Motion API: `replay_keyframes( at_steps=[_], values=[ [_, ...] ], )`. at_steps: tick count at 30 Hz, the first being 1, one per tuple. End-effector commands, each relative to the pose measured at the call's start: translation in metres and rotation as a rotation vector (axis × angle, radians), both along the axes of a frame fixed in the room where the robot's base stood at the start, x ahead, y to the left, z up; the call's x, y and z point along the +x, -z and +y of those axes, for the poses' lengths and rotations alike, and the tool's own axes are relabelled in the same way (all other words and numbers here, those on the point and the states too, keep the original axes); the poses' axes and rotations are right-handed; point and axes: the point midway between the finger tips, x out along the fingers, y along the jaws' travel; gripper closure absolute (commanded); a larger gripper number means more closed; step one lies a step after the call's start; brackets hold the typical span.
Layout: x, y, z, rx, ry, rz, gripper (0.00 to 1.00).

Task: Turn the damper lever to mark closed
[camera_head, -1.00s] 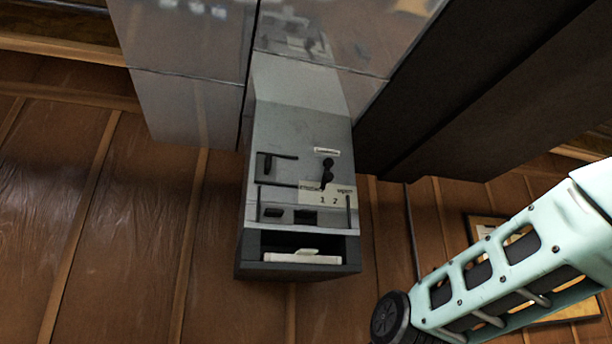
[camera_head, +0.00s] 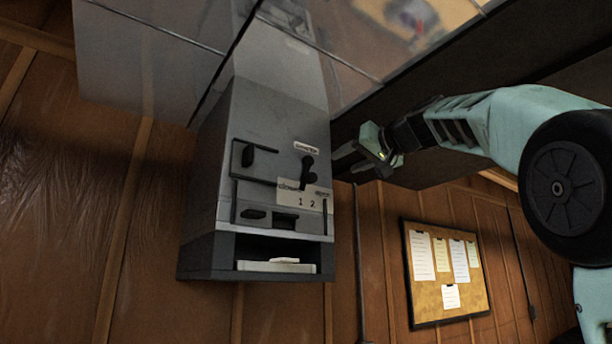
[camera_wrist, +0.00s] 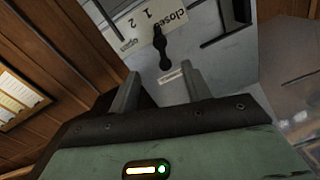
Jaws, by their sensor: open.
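The damper lever (camera_head: 307,172) is a small black handle on the sloped front of a grey wall unit (camera_head: 265,115). Its lower end points at a pale label, between the closed mark (camera_head: 288,185) on the left and the open mark (camera_head: 322,193) on the right. In the wrist view the lever (camera_wrist: 162,48) lies beyond my fingertips, with its tip nearer the closed mark (camera_wrist: 170,23) than the open mark (camera_wrist: 128,45). My gripper (camera_head: 345,160) is open and empty, right of the lever and apart from it. Its two fingers also show in the wrist view (camera_wrist: 163,86).
Thin dark bars stand beside the label. Below is an open slot with a white block (camera_head: 277,266). A dark panel is behind my arm. A notice board (camera_head: 445,275) hangs at lower right.

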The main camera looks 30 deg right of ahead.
Motion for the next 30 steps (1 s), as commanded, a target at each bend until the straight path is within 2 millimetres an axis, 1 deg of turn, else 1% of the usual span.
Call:
replay_keyframes(
  at_steps=[1,12,18,24,30],
  values=[
    [0.010,-0.004,0.000,0.003,-0.002,0.004,0.52],
    [0.088,-0.006,0.007,0.005,-0.003,0.006,0.52],
    [0.123,-0.005,0.010,0.004,-0.001,0.004,0.52],
    [0.144,-0.002,0.012,0.003,-0.001,0.004,0.52],
    [0.150,0.000,0.012,0.001,0.000,0.002,0.52]
  ],
)
